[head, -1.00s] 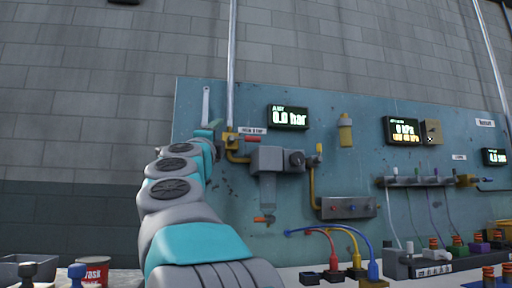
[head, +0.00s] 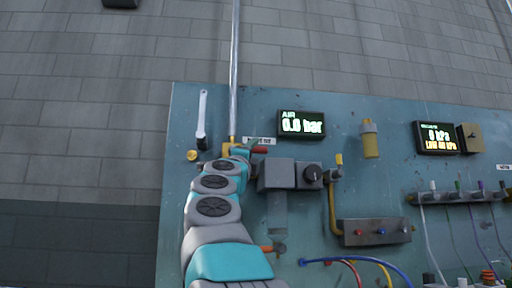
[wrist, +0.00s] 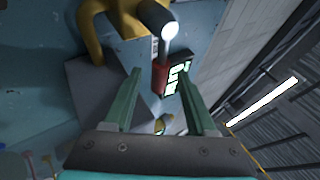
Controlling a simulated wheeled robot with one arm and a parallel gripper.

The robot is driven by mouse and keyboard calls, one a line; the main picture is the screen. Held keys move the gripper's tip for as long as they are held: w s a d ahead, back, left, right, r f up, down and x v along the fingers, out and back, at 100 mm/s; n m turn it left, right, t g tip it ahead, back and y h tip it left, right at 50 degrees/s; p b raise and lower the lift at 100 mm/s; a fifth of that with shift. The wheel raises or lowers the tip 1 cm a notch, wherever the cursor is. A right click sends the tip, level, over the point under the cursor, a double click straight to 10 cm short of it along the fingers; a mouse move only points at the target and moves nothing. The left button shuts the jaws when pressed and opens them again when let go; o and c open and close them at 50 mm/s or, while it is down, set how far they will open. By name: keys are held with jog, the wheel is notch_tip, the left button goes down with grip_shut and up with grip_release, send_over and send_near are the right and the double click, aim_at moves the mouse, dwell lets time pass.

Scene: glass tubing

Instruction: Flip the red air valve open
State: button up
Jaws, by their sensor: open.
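The red air valve handle (head: 260,150) sticks out sideways to the right from a yellow fitting (head: 230,150) at the foot of the vertical metal pipe, just below a white label. My gripper (head: 252,145) is at the valve in the head view, mostly hidden behind my own arm. In the wrist view my gripper (wrist: 157,76) is open, with its two green fingers apart. The red handle (wrist: 160,78) shows in the gap between the fingertips. I cannot tell whether either finger touches it.
The air display (head: 302,124) reads about 0.0 bar, to the right above the valve. A grey regulator block (head: 277,174) sits just below right of the handle. A wrench (head: 202,120) hangs at the left. The vertical pipe (head: 234,70) rises above the valve.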

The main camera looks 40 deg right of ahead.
jog(key=shift+p+x, duration=0.5)
jog(key=shift+x, duration=0.9)
jog(key=shift+c, duration=0.4)
grip_shut()
